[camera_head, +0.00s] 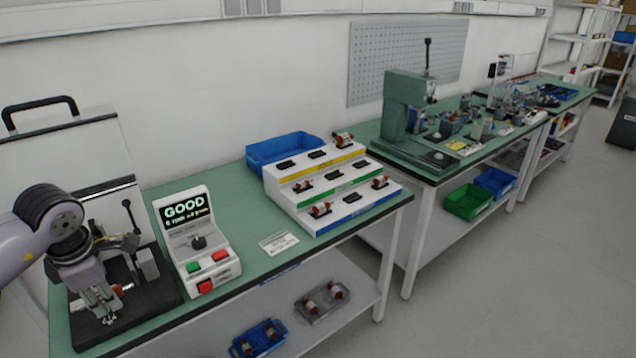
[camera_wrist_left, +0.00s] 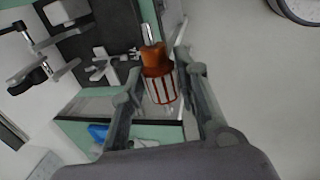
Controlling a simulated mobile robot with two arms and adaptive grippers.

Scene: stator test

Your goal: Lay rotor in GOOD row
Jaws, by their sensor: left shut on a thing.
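My left gripper (camera_head: 106,308) is low over the black test fixture (camera_head: 150,298) at the left end of the bench. In the left wrist view, its fingers are shut on a rotor (camera_wrist_left: 158,78) with an orange-brown top, red and white striped body and metal shaft. In the head view the gripper mostly hides this rotor. The stepped white rack (camera_head: 283,200) has yellow, green and blue stripes, one per row; I cannot read its row labels. Rotors lie in it, including one at the top right (camera_head: 344,139) and one at the bottom left (camera_head: 320,210). Some cradles are empty. My right gripper is out of view.
The tester (camera_head: 205,240), its display reading GOOD, stands between the fixture and the rack. A blue bin (camera_head: 283,150) is behind the rack. A small card (camera_head: 278,242) lies in front of it. A green press (camera_head: 405,105) stands on the farther bench.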

